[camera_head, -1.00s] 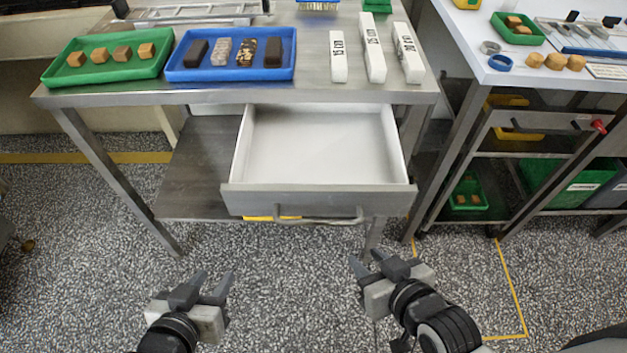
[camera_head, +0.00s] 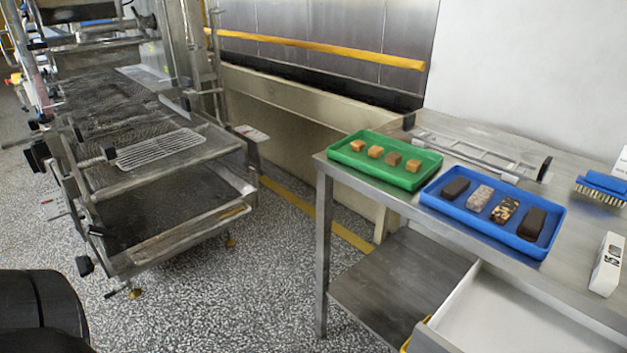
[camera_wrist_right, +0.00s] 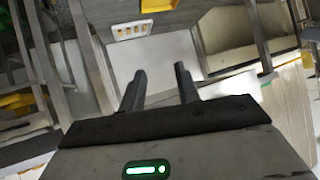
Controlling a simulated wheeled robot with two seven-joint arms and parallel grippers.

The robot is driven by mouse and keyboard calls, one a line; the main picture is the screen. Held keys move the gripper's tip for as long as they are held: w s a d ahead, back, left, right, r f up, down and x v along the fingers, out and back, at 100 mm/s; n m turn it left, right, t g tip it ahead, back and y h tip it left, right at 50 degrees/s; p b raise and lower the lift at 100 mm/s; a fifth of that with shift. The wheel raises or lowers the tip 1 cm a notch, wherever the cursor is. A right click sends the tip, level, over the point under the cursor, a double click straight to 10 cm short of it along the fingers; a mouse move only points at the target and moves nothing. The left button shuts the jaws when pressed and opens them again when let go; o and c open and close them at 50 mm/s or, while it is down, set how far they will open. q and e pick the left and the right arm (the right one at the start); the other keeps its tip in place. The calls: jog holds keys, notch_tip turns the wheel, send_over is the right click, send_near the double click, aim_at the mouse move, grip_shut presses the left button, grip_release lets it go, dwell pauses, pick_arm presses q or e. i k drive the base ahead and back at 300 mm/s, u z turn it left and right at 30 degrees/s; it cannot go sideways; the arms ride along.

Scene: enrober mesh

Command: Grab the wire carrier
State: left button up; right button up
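A flat wire grid (camera_head: 160,148) lies on the mesh bed of the metal machine at the left of the head view. A long metal frame with bars and a black end piece (camera_head: 480,158) lies at the back of the steel table (camera_head: 345,168). I cannot tell for certain which of them is the wire carrier. My right gripper (camera_wrist_right: 160,85) shows in the right wrist view, its two dark fingers apart with nothing between them. It is far from both things. My left gripper is outside both current views.
A green tray (camera_head: 428,178) with several brown cubes and a blue tray (camera_head: 432,198) with several bars stand on the table. A white drawer (camera_head: 500,315) is open at its front. A blue brush (camera_head: 603,188) lies at the right. Open floor (camera_head: 265,260) separates table and machine.

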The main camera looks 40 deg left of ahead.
aim_at(108, 150)
jog(key=u, duration=2.5)
jog(key=i, duration=0.7)
jog(key=u, duration=0.15)
